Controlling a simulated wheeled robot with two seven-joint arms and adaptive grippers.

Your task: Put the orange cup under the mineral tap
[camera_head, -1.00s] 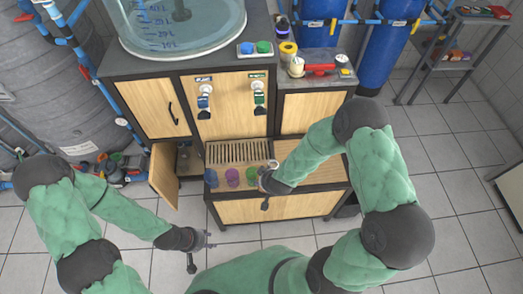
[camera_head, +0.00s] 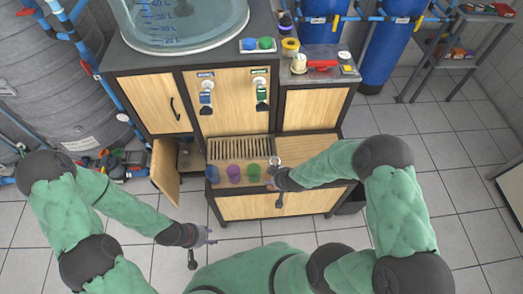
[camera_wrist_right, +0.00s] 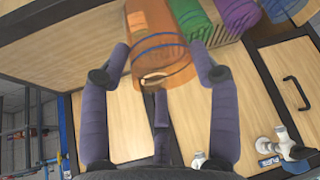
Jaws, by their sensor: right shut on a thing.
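The orange cup (camera_wrist_right: 155,45) is see-through and sits between the two fingers of my right gripper (camera_wrist_right: 160,60), which is shut on it. In the head view my right gripper (camera_head: 273,178) mostly hides this cup, at the right end of the cup row. Two taps are on the wooden panel: one with a blue handle (camera_head: 206,97) and one with a green handle (camera_head: 261,95). My left gripper (camera_head: 207,237) is open and empty above the floor.
Blue (camera_head: 212,173), purple (camera_head: 233,173) and green (camera_head: 253,172) cups stand left of my right gripper on the counter's front edge. A slatted drain grille (camera_head: 238,147) lies behind them, below the taps. A cabinet door (camera_head: 165,171) hangs open at left.

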